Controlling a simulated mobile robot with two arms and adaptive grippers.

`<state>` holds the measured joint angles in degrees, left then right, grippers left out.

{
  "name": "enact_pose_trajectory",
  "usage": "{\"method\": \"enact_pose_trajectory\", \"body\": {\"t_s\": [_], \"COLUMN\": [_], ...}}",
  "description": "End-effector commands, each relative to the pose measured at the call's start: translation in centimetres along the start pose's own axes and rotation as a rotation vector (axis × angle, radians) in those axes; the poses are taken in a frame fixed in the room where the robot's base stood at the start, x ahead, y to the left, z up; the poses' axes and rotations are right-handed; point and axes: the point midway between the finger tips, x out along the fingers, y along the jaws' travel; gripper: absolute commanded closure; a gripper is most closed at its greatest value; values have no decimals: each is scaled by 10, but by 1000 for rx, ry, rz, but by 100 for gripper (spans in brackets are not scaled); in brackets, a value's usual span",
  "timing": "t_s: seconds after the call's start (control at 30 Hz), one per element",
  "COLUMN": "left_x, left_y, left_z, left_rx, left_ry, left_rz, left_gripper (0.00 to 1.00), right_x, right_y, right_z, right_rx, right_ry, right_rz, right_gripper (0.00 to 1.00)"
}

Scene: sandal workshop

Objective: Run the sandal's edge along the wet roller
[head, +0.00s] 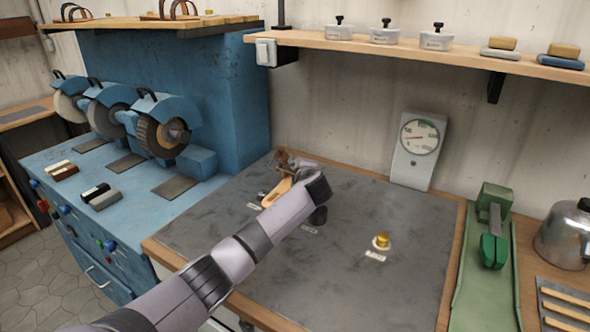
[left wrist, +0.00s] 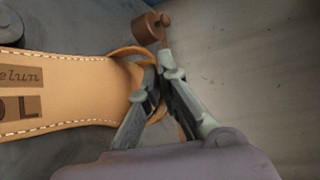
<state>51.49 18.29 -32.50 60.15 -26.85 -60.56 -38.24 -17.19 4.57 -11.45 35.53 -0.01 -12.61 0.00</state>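The tan sandal (head: 277,193) is over the grey work mat, at the end of my left arm. In the left wrist view its insole (left wrist: 80,85) shows white edge stitching and a dark patch with an L. My left gripper (left wrist: 158,82) has its fingers closed around the sandal's end by the strap (left wrist: 130,52); it shows small in the head view (head: 287,172). A small copper-brown cylinder (left wrist: 148,27), perhaps the roller, is just beyond the fingertips. Whether the sandal touches it cannot be told. My right gripper is not in view.
The grey mat (head: 330,270) is mostly clear; a brass knob (head: 382,241) stands on it. A dial gauge (head: 418,150) leans at the wall. Grinding wheels (head: 165,135) stand at left; a green tool (head: 493,235) and metal pot (head: 568,235) at right.

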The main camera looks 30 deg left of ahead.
Motion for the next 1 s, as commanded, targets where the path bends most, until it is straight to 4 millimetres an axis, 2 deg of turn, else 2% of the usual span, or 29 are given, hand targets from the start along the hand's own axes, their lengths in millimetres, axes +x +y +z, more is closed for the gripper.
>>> {"method": "enact_pose_trajectory", "body": {"t_s": [0.57, 1.0], "left_x": [5, 15], "left_y": [-4, -8], "left_z": [-4, -10], "left_rx": [0, -1], "left_ry": [-1, -1], "left_rz": [-2, -3], "left_gripper": [100, 100], "right_x": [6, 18], "right_y": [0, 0], "right_z": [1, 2], "right_rx": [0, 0], "right_ry": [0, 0], "right_rz": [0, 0], "right_gripper": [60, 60]}}
